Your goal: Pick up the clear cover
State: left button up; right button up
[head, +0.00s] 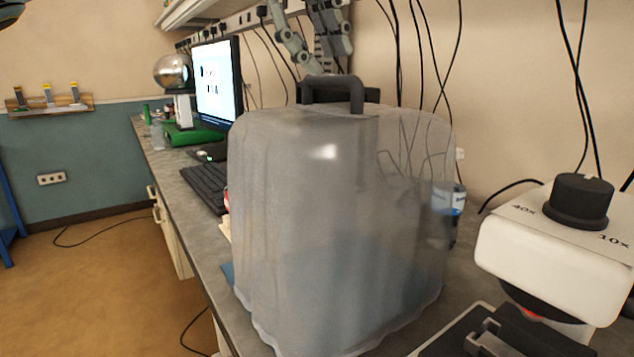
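The clear cover (300,215) is a large, frosted, see-through hood with a dark handle (335,82) on top. It stands upright on the grey workbench, in the middle of the head view. My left gripper (329,62) is grey and jointed and shows at the top edge, just above the handle in the picture. Its fingers are spread apart with nothing seen between them. I cannot tell how far it is from the handle in depth.
A white microscope-like device (560,250) with a black knob stands close on the right. Behind the cover are a keyboard (205,184), a monitor (217,85) and a blue-labelled bottle (458,200). Black cables hang along the wall. The floor (110,285) at left is mostly open.

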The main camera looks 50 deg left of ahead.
aim_at(332, 76)
pick_arm(q)
jog(key=p+x, duration=0.2)
jog(key=x, duration=0.1)
jog(key=shift+w+d+f+p, duration=0.1)
jog(key=shift+w+f+p, duration=0.05)
jog(key=shift+f+p, duration=0.25)
jog(key=shift+w+f, duration=0.2)
jog(key=shift+f, duration=0.25)
grip_shut()
